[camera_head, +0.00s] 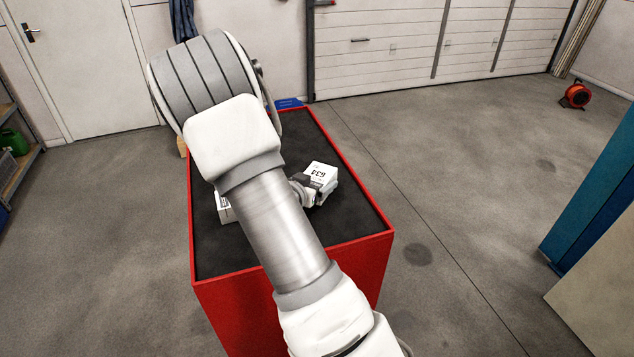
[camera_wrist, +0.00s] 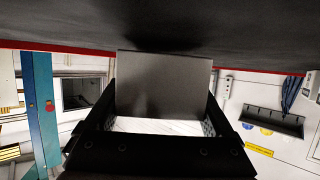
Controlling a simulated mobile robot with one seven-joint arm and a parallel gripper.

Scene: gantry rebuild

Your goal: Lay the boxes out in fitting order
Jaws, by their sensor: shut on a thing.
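A white box marked 634 (camera_head: 323,172) is at the right half of the black top of a red cabinet (camera_head: 355,225). My gripper (camera_head: 312,191) is shut on this box. In the wrist view the held box (camera_wrist: 165,80) shows as a grey face between the two fingers of my gripper (camera_wrist: 162,95), close to the black surface. I cannot tell whether it touches the surface. A second white box (camera_head: 224,209) lies on the left part of the top, mostly hidden behind my arm. My arm covers much of the top's middle, so other boxes there may be hidden.
A blue object (camera_head: 289,103) is at the far edge of the cabinet top. The front right part of the top is clear. A blue post (camera_head: 590,200) stands at the right, a shelf (camera_head: 22,165) at the left, and a red reel (camera_head: 575,95) lies on the far floor.

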